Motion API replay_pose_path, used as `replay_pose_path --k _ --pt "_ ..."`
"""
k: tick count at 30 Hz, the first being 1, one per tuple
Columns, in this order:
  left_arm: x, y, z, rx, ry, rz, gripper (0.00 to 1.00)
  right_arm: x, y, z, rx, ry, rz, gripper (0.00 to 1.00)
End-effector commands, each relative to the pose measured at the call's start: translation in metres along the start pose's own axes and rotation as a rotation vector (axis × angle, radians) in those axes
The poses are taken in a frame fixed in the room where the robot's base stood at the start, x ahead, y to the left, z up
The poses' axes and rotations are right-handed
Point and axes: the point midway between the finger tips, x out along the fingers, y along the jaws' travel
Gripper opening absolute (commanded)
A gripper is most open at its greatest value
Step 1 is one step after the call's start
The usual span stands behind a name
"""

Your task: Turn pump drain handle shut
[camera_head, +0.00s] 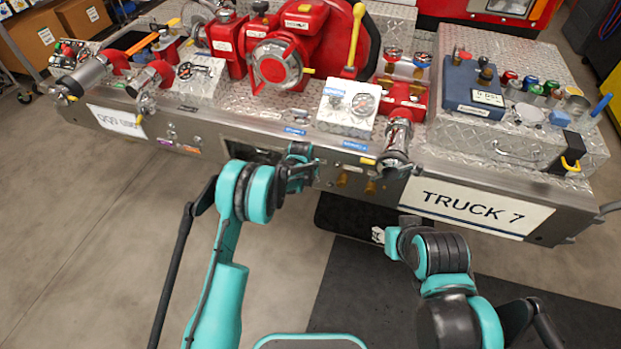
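The red pump (280,58) sits on top of the silver diamond-plate bumper of the truck. A yellow lever (355,35) stands upright on its right side. Small brass fittings (343,179) and a short yellow handle (367,161) show on the bumper's front face; I cannot tell which part is the drain handle. My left gripper (303,170) is close in front of the bumper face, left of the brass fittings. Its fingers are small and dark, so whether they are open or touching anything is unclear. My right arm is bent at the lower right, and its gripper does not show.
A chrome outlet (397,140) juts forward right of the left gripper. The white "TRUCK 7" sign (475,205) is on the bumper front at right. A blue box (474,88) and several coloured caps sit above. Bare floor (90,220) lies at left; a dark mat is below.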

Motion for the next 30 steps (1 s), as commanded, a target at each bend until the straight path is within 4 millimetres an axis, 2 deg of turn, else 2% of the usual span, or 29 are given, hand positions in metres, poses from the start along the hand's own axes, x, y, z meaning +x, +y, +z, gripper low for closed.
replay_pose_path --k 6,7,10,20,30 --pt "0.0 0.0 -0.0003 0.0 0.0 0.0 0.31 -0.0003 0.0 -0.0003 0.0 0.0 0.0 0.4" --pt "-0.0001 0.0 -0.0003 0.0 0.0 0.0 0.26 -0.0003 0.0 -0.0003 0.0 0.0 0.0 0.4" --pt "-0.0001 0.0 -0.0003 0.0 0.0 0.0 0.0 -0.0003 0.0 -0.0003 0.0 0.0 0.0 0.4" --pt "-0.0001 0.0007 -0.0002 0.007 0.0 -0.016 0.0 -0.0002 0.0 -0.0002 0.0 0.0 0.0 0.4" --pt "0.0004 0.0034 -0.0001 0.079 0.001 -0.183 0.0 -0.0002 0.0 -0.0002 0.0 0.0 0.0 0.4"
